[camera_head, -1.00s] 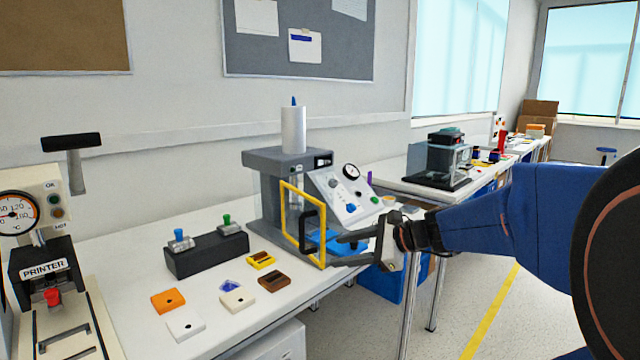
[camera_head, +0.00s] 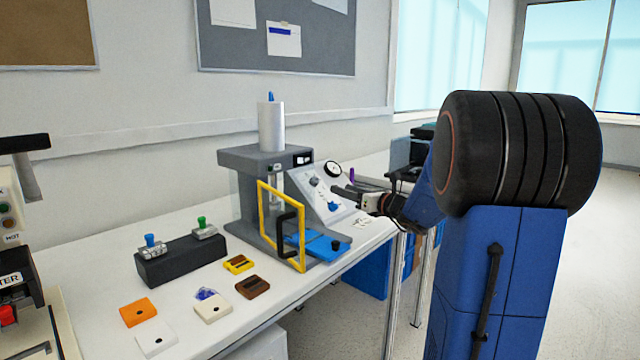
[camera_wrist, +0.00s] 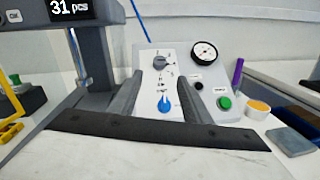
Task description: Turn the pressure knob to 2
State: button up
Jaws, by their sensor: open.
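A sloped light-grey control panel (camera_head: 330,208) stands on the right of a grey machine and carries the knobs. In the wrist view a grey knob (camera_wrist: 160,61) sits high on the panel and a blue knob (camera_wrist: 164,104) sits lower. Small marks lie around both, too small to read, so I cannot tell which is the pressure knob or its setting. A round gauge (camera_wrist: 204,53) is at the panel's upper right. My gripper (camera_head: 341,188) is open and empty in front of the panel. In the wrist view the blue knob appears between its fingers, apparently not touched.
A black button (camera_wrist: 197,87) and a green button (camera_wrist: 225,102) are right of the knobs. The machine's yellow-framed door (camera_head: 265,225) stands open at the front left. A purple marker (camera_wrist: 238,72) and an orange-topped cup (camera_wrist: 258,108) stand right of the panel.

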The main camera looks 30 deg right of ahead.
aim_at(316, 180)
jog(key=x, duration=1.2)
jog(key=shift+c, duration=0.5)
jog(key=c, duration=0.9)
